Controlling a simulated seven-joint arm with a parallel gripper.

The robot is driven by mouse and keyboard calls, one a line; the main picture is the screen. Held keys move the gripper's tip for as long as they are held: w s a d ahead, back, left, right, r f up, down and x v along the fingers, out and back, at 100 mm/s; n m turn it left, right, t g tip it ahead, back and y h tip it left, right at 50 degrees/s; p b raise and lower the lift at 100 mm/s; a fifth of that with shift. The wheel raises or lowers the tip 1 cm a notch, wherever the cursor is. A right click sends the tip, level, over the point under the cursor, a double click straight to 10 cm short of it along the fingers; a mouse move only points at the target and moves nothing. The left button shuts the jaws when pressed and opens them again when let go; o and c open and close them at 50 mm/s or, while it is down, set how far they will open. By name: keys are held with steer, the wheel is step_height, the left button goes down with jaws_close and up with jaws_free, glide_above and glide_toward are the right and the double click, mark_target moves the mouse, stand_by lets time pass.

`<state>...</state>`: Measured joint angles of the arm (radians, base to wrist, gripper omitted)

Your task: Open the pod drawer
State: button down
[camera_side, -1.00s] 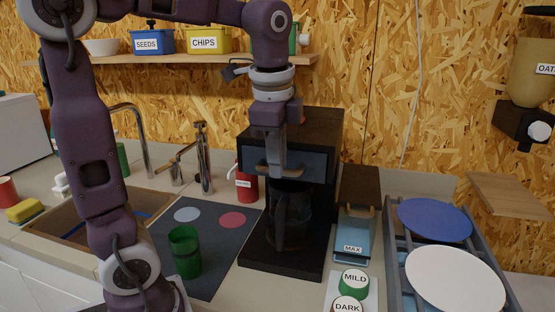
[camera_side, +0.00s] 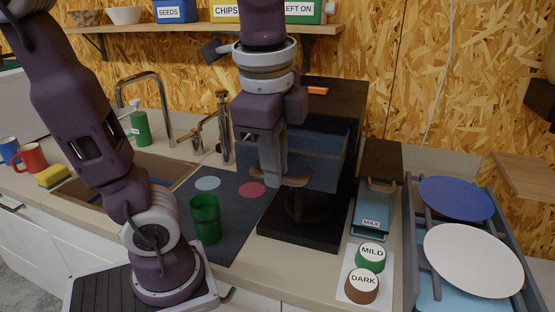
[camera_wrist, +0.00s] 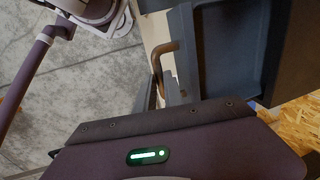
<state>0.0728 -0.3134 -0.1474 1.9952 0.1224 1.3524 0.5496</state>
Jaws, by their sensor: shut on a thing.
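The pod drawer (camera_side: 318,162) is the blue-grey box in the upper part of the dark coffee machine (camera_side: 343,100). It stands out from the machine's front, pulled forward over the lower part. Its bronze handle (camera_side: 297,181) shows at the front, partly hidden by my fingers. My gripper (camera_side: 273,180) points down at the drawer front and is shut on the handle. In the wrist view, the curved handle (camera_wrist: 164,62) lies by the fingers of my gripper (camera_wrist: 165,95), with the drawer (camera_wrist: 228,50) to its right. The inside of the drawer is hard to make out.
A green cup (camera_side: 205,220) stands on the dark mat (camera_side: 232,228) left of the machine. A MAX-labelled blue tray (camera_side: 370,215), MILD (camera_side: 371,256) and DARK (camera_side: 362,284) pods, and a rack (camera_side: 414,235) with plates are to the right. A shelf (camera_side: 190,29) hangs above.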

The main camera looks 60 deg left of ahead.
steer(key=c, duration=1.5)
jaws_free()
steer(key=shift+o, duration=0.2)
step_height(320, 180, up, 7)
steer(key=d, duration=0.1)
steer(key=shift+s, duration=0.45)
steer(key=f, duration=0.4)
steer(key=w+a+f, duration=0.1)
steer(key=f, duration=0.2)
steer(key=shift+w+a, duration=0.45)
steer(key=shift+w, duration=0.05)
